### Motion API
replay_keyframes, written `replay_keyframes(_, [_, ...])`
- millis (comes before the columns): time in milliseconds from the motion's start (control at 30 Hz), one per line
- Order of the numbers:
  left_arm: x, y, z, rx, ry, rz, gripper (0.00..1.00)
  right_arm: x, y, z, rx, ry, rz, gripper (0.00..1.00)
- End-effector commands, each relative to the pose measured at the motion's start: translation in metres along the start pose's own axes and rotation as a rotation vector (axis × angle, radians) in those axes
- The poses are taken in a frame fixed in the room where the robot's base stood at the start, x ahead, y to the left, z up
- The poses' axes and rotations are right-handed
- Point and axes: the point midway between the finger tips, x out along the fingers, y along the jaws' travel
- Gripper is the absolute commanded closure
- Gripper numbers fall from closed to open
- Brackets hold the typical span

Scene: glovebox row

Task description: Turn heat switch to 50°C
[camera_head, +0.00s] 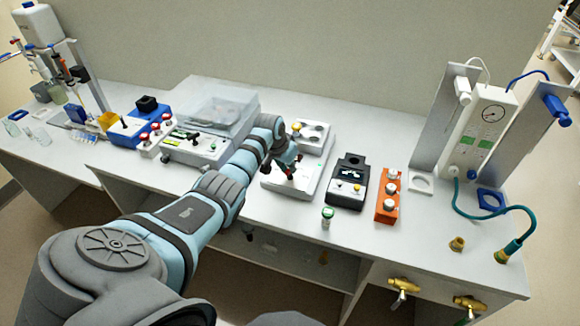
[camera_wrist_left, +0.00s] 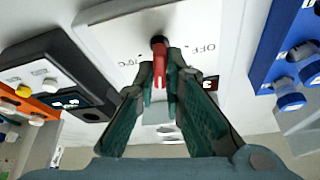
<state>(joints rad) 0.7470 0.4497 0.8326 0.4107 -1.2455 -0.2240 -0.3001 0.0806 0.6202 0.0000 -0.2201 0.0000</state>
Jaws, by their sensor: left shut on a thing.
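The heat switch is a red lever (camera_wrist_left: 160,62) with a dark pivot on the white face of a device (camera_wrist_left: 110,35). In the left wrist view, "OFF" is printed to its right and a partly readable "°C" mark to its left. The lever points between these marks. My left gripper (camera_wrist_left: 161,78) is shut on the lever, one dark green finger on each side. In the head view the same white device (camera_head: 318,162) stands mid-bench, and my left gripper (camera_head: 288,168) reaches down over its front, hiding most of the switch. My right gripper is not in view.
Right of the device stand a black unit (camera_head: 347,192), an orange box with white knobs (camera_head: 388,205) and a green-capped vial (camera_head: 327,214). A grey unit with a clear lid (camera_head: 220,105) and a blue box (camera_head: 130,128) stand left.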

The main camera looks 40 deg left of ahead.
Motion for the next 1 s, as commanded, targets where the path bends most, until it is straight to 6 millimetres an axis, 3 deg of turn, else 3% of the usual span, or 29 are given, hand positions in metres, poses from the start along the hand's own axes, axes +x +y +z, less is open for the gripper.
replay_keyframes(300, [0.0002,-0.0010,-0.0009,0.113,0.002,0.046,1.00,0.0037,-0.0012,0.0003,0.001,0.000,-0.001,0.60])
replay_keyframes(800, [-0.0003,-0.0009,-0.0012,0.132,0.002,0.054,1.00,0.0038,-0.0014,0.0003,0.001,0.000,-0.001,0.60])
replay_keyframes(833, [-0.0003,-0.0009,-0.0012,0.132,0.002,0.054,0.85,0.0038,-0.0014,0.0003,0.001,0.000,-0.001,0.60])
replay_keyframes(900, [-0.0003,-0.0009,-0.0011,0.132,0.002,0.054,0.74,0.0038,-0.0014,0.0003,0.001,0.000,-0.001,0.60])
replay_keyframes(1000, [-0.0002,-0.0009,-0.0008,0.132,0.001,0.054,0.70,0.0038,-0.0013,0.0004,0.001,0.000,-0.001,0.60])
